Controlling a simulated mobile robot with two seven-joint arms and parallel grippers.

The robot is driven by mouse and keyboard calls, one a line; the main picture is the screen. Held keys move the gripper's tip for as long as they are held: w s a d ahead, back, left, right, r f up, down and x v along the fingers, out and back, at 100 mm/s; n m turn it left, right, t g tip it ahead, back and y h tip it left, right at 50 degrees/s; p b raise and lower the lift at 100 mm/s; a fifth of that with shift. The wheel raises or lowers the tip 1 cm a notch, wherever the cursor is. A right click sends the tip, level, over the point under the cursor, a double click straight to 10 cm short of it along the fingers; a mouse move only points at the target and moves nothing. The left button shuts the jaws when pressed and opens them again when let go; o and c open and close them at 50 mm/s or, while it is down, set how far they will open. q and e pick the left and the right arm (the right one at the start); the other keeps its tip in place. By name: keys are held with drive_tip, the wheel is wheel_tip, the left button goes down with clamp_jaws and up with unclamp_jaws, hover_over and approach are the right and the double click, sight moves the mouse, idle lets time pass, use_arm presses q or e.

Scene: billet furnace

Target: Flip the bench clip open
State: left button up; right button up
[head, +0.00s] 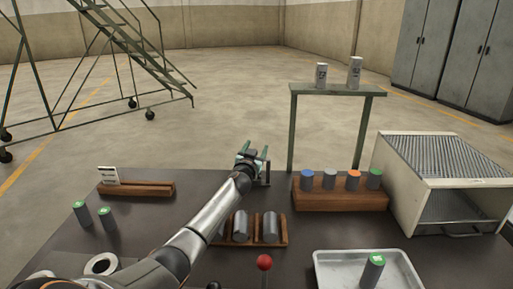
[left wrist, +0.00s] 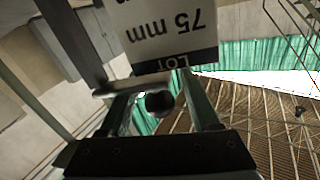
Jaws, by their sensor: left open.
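My left gripper (head: 254,152) is open at the far edge of the bench, left of the green stand. It also shows in the left wrist view (left wrist: 165,110), its two fingers on either side of a dark round knob (left wrist: 160,102). A grey bar (left wrist: 145,82) beside the knob crosses below a white card (left wrist: 168,30) marked "75 mm" and "LOT", seen upside down. These look like the bench clip; contact between fingers and knob cannot be told. In the head view a small dark bracket (head: 266,173) shows beside the gripper, mostly hidden. My right gripper is out of view.
A green stand (head: 333,90) bears two grey blocks. A wooden rack (head: 340,200) holds several capped cylinders. A metal tray (head: 335,284), a cream furnace box (head: 405,185) and a red-knobbed lever (head: 264,262) stand nearby. The bench (head: 150,215) is partly clear at left.

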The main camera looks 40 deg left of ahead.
use_arm(q)
clamp_jaws()
idle(0.5)
